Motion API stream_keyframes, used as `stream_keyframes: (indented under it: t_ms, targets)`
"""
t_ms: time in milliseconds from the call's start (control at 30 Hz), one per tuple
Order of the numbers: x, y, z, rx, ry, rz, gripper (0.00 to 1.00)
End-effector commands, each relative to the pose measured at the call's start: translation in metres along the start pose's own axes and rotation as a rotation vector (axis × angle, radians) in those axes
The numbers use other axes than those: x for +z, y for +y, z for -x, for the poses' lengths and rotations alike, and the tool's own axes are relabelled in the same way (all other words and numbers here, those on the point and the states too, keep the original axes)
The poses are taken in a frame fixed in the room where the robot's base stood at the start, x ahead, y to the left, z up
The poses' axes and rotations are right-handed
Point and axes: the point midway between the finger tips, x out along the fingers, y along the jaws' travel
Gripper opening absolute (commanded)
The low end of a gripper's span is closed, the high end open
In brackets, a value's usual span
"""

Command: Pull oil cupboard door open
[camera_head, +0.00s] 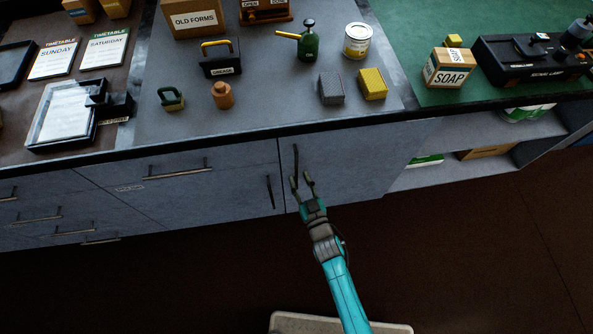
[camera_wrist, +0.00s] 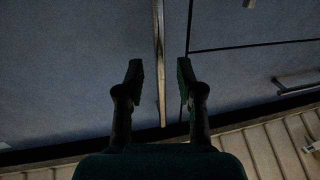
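Two grey cupboard fronts meet at a vertical seam under the counter. The front right of the seam is a door (camera_head: 345,165) with a dark upright handle (camera_head: 296,160); it looks closed. I see no oil label on it. My gripper (camera_head: 303,180) is in front of this door at the lower part of the handle. In the wrist view my gripper (camera_wrist: 160,70) has its two fingers apart, with the upright handle bar (camera_wrist: 158,45) showing between them. Whether the fingers reach around the bar or stop short of it cannot be told. Nothing is gripped.
Left of the seam is another front with an upright handle (camera_head: 269,192) and a drawer handle (camera_head: 178,169). Open shelves (camera_head: 450,175) lie to the right. A green oil can (camera_head: 308,42) and other items stand on the counter (camera_head: 270,100). The dark floor (camera_head: 480,250) is clear.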

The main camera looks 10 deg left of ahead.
Motion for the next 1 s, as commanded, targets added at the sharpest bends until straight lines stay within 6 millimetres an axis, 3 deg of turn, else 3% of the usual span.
stream_keyframes:
  t_ms: [100,300,667,800,1000]
  targets:
    - [0.000,0.000,-0.018,-0.001,0.001,0.001,0.37]
    - [0.000,0.000,-0.034,0.000,0.000,0.000,0.37]
    - [0.000,0.000,-0.037,0.000,-0.001,0.000,0.37]
    - [0.000,0.000,-0.037,0.000,-0.001,0.000,0.02]
    - [0.000,0.000,-0.037,0.000,-0.001,0.001,0.00]
